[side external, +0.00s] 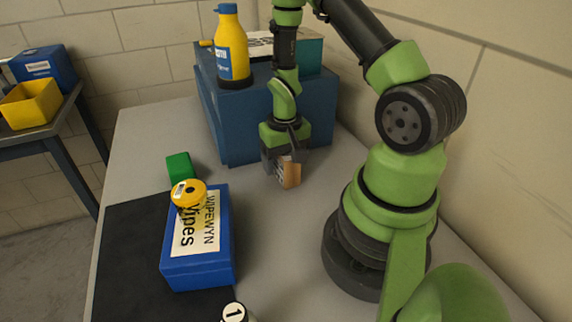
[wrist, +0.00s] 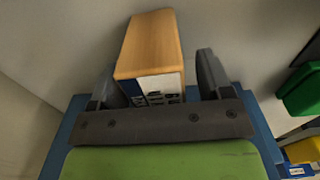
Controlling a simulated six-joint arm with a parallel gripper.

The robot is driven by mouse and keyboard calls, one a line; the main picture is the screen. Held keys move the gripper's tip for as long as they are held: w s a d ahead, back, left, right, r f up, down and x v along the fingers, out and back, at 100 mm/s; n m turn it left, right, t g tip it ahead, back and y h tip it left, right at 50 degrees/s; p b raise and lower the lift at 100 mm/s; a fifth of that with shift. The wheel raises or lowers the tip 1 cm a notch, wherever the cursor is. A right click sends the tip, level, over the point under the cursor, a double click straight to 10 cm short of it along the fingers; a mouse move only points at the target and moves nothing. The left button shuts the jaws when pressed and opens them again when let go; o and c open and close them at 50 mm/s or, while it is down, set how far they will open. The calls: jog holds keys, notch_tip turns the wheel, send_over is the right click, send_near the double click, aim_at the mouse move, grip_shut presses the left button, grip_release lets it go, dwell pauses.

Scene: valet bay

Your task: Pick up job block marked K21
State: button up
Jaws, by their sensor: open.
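A wooden block (side external: 290,173) stands on the grey table below my gripper (side external: 284,158) in the side view. It has a tan body and a pale face with dark print. I cannot read the print, so I cannot confirm K21. In the wrist view the block (wrist: 150,45) lies between the two fingers of my gripper (wrist: 160,80). The fingers are open on either side of it. A gap shows on the right; the left finger is close to the block, and I cannot tell whether it touches. In the side view the gripper partly hides the block.
A green block (side external: 180,167) and a blue wipes box (side external: 205,268) with a yellow roll (side external: 189,193) on it stand left. A large blue box (side external: 232,150) carrying a yellow bottle (side external: 233,45) is close behind my gripper. A round "1" marker (side external: 234,313) is at the front.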

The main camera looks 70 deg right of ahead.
jog(key=c, duration=1.1)
jog(key=shift+o, duration=0.2)
jog(key=shift+r, duration=0.2)
